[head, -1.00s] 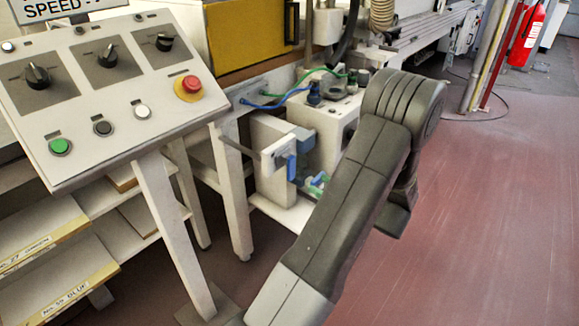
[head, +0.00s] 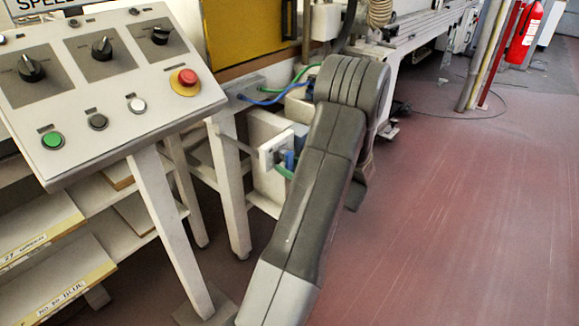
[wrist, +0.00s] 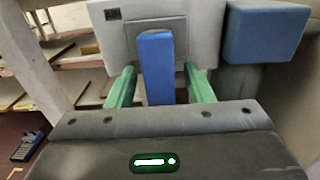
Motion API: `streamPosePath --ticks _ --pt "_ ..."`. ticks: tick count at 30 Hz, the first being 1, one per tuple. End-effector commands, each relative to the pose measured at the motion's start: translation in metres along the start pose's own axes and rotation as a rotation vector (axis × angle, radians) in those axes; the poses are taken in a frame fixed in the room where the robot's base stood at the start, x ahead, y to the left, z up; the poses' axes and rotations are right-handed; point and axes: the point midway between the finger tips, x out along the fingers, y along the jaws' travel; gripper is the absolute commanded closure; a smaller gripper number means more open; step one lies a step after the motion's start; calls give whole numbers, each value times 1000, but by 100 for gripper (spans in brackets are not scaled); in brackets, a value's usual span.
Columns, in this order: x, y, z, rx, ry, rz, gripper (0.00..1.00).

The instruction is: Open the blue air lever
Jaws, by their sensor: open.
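The blue air lever (wrist: 157,68) hangs upright in front of a pale plate (wrist: 112,48) in the wrist view. My gripper (wrist: 160,88) is open, its two green fingers on either side of the lever with a visible gap to each. In the head view the lever (head: 290,160) is a small blue piece at the pale valve plate (head: 270,155), partly hidden by my arm. A green finger shows beside it there. I cannot tell whether a finger touches the lever.
A blue-grey block (wrist: 266,32) sits close to the right of the plate. A sloped control panel (head: 110,90) with knobs and a red button (head: 187,77) stands at left. Blue hose (head: 262,101) runs above the valve. Red floor at right is clear.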

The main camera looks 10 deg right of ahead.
Motion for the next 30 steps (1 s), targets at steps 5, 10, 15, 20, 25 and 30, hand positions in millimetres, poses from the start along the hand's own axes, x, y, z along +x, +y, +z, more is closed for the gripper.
streamPosePath --ticks 5,10,15,20,25,30 --pt "0 0 0 0 0 0 84" --pt "0 0 0 0 0 0 100" --pt "0 0 -1 -9 0 0 100" --pt "0 -2 -2 -51 0 0 100" --pt "0 -5 -3 -149 0 0 100" --pt "-1 -9 -3 -292 0 0 100"
